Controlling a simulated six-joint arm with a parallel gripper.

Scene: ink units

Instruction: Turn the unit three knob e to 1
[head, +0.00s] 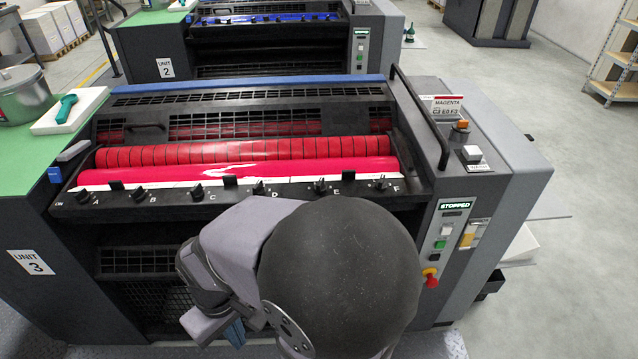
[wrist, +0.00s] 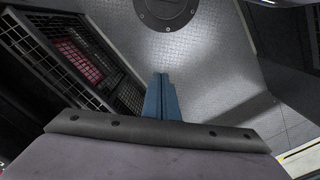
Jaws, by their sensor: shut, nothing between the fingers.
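Unit three (head: 60,270) is the near press, with a magenta roller and a row of black knobs lettered A to F along its front ledge. Knob E (head: 320,187) is a small black knob near the right end of the row, beside the letter E; its exact setting is too small to read. My gripper (head: 235,332) is low in front of the press, well below and left of knob E, mostly behind my arm. In the wrist view my gripper's blue fingers (wrist: 159,98) are together and empty, over the metal floor. No knob shows there.
A black guard bar (head: 420,115) rises at the right end of the roller. A side panel with buttons and a red emergency knob (head: 430,277) is to the right. Black grilles (wrist: 85,60) are at left in the wrist view. Unit two (head: 165,68) stands behind.

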